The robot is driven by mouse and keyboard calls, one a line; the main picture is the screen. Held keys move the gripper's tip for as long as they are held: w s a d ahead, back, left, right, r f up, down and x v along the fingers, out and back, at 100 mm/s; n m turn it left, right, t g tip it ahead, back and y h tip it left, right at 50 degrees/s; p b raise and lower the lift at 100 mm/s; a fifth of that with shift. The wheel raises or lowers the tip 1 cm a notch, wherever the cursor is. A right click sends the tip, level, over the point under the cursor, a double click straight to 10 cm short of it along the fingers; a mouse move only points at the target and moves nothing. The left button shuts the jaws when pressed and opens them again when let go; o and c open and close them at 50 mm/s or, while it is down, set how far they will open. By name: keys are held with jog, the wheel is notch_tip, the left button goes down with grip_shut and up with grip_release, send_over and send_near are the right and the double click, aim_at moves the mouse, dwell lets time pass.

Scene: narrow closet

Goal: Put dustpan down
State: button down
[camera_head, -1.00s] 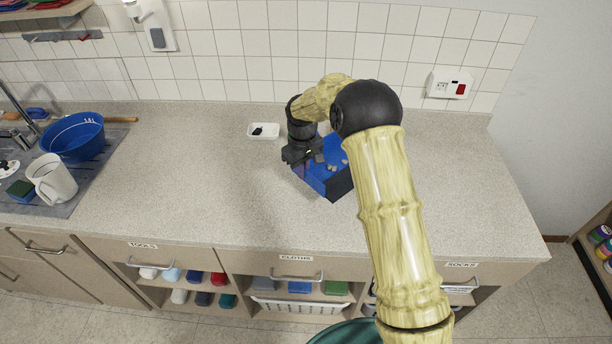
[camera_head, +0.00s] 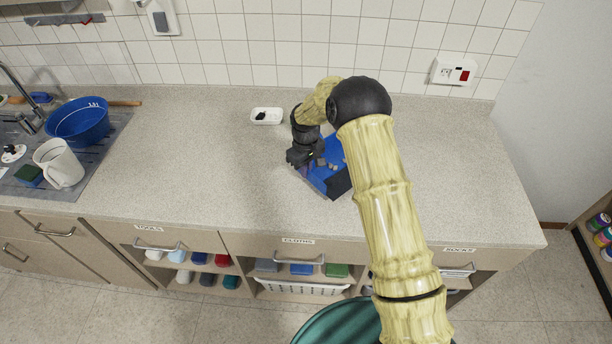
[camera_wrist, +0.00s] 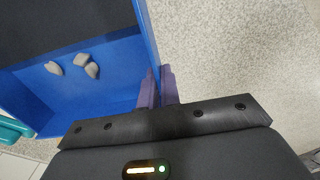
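The blue dustpan (camera_head: 317,180) with a dark part shows over the pale speckled counter (camera_head: 220,170), partly hidden by my arm. Several grey lumps lie in it; they show clearly in the wrist view, where the dustpan (camera_wrist: 95,98) fills the upper left. My gripper (camera_head: 312,160) is at the dustpan's left side in the head view. In the wrist view the two purple fingers of my gripper (camera_wrist: 158,88) sit close on either side of the blue side wall, shut on it. I cannot tell whether the dustpan's underside touches the counter.
A small white dish (camera_head: 277,117) holding a dark item stands behind. A blue basin (camera_head: 78,122), a white jug (camera_head: 60,166) and a sponge are at the sink, left. A teal bin (camera_head: 335,322) stands below the front edge. The counter right of my arm is clear.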

notch_tip(320, 180, down, 3)
jog(key=shift+f+p, duration=0.2)
jog(key=shift+p, duration=0.55)
jog(key=shift+f, duration=0.15)
jog(key=shift+f, duration=0.25)
jog(key=c, duration=1.6)
grip_release()
jog(key=shift+r, duration=0.1)
notch_tip(320, 180, up, 12)
jog(key=b, duration=0.4)
jog(key=shift+r, duration=0.15)
